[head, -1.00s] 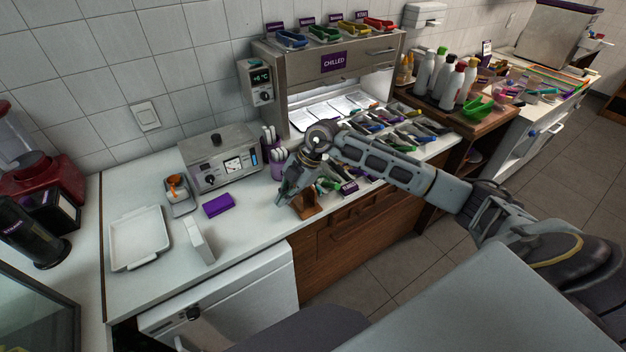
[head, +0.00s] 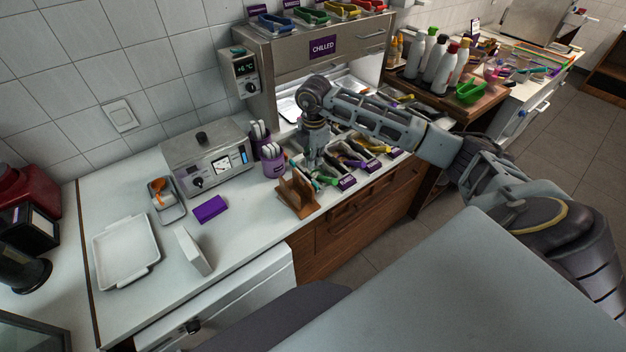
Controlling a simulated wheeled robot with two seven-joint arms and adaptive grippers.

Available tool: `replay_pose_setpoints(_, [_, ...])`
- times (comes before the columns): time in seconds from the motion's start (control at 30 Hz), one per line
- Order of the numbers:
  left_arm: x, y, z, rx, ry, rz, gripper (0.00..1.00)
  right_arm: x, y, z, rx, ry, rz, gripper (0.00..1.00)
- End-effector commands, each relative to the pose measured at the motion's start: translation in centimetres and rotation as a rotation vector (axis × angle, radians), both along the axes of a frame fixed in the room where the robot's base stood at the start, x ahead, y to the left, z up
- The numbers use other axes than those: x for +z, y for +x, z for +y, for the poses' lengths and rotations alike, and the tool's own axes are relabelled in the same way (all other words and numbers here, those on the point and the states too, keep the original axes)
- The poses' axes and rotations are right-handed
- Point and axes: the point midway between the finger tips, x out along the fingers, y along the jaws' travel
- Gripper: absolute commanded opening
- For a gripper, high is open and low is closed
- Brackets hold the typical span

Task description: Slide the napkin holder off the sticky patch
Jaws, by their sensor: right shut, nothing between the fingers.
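A brown wooden holder (head: 297,194), which looks like the napkin holder, stands upright near the front edge of the white counter (head: 245,228). I cannot make out napkins in it. No sticky patch can be made out; it may be hidden under the holder. My right gripper (head: 313,164) points down just behind the holder, slightly to its right. It is shut and empty. I cannot tell whether it touches the holder. My left gripper is out of view.
A purple cup of utensils (head: 273,160) stands behind and left of the holder. Topping bins (head: 365,157) lie to its right, under the chilled cabinet (head: 300,55).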

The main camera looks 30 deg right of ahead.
Motion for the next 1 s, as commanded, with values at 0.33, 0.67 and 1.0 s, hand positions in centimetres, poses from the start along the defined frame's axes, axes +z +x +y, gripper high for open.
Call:
replay_pose_setpoints(0.33, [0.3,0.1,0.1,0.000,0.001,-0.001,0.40,-1.4,0.0,0.0,0.000,0.002,0.003,0.00])
replay_pose_setpoints(0.67, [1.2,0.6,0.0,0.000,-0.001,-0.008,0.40,-5.3,-0.1,0.1,0.001,0.002,0.002,0.00])
replay_pose_setpoints(1.0, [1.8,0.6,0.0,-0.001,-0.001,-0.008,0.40,-9.1,0.0,0.1,0.001,0.002,0.002,0.00])
